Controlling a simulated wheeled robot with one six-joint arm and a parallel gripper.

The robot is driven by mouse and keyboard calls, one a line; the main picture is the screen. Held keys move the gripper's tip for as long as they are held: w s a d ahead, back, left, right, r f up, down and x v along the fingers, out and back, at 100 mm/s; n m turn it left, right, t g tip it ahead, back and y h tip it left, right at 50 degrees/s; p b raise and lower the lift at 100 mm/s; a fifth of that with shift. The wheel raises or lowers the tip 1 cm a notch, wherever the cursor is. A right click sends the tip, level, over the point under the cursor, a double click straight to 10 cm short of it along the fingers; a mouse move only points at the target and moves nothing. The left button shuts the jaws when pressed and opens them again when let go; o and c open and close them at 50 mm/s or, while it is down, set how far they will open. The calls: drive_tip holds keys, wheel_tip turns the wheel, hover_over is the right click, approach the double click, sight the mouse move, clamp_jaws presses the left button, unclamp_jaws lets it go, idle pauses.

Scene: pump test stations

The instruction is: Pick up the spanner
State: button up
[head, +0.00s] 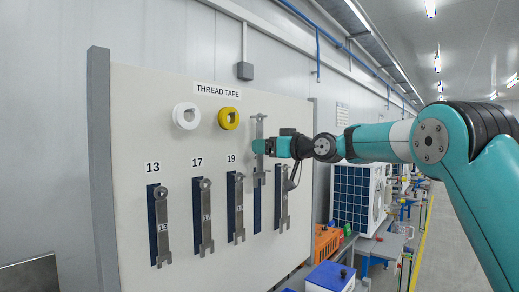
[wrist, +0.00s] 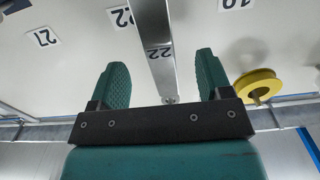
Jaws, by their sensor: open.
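A long grey metal spanner marked 22 (wrist: 160,55) lies between the two green fingers of my gripper (wrist: 165,85) in the wrist view. The fingers are open, with a gap showing on each side of it. In the head view my gripper (head: 258,146) is at the upper part of this spanner (head: 261,128), in front of the board. The spanner shows higher than the other spanners, above a bare dark blue outline (head: 257,212). My gripper covers part of it, and I cannot tell how it is supported.
On the white board (head: 135,110) hang spanners 13 (head: 162,225), 17 (head: 205,215) and 19 (head: 238,205), and another (head: 282,210) to the right. A white tape roll (head: 186,116) and a yellow one (head: 230,118) are above. An orange crate (head: 326,243) stands beyond.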

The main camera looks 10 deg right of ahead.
drive_tip(key=p+x, duration=0.1)
drive_tip(key=x, duration=0.2)
drive_tip(key=shift+c, duration=0.5)
drive_tip(key=shift+r, duration=0.1)
drive_tip(key=c, duration=1)
drive_tip(key=b+v, duration=0.3)
drive_tip(key=v, duration=0.3)
drive_tip(key=b+v, duration=0.4)
drive_tip(key=v, duration=0.2)
drive_tip(key=b+v, duration=0.3)
drive_tip(key=v, duration=0.3)
drive_tip(key=shift+s+r, duration=0.15)
drive_tip(key=shift+r, duration=0.2)
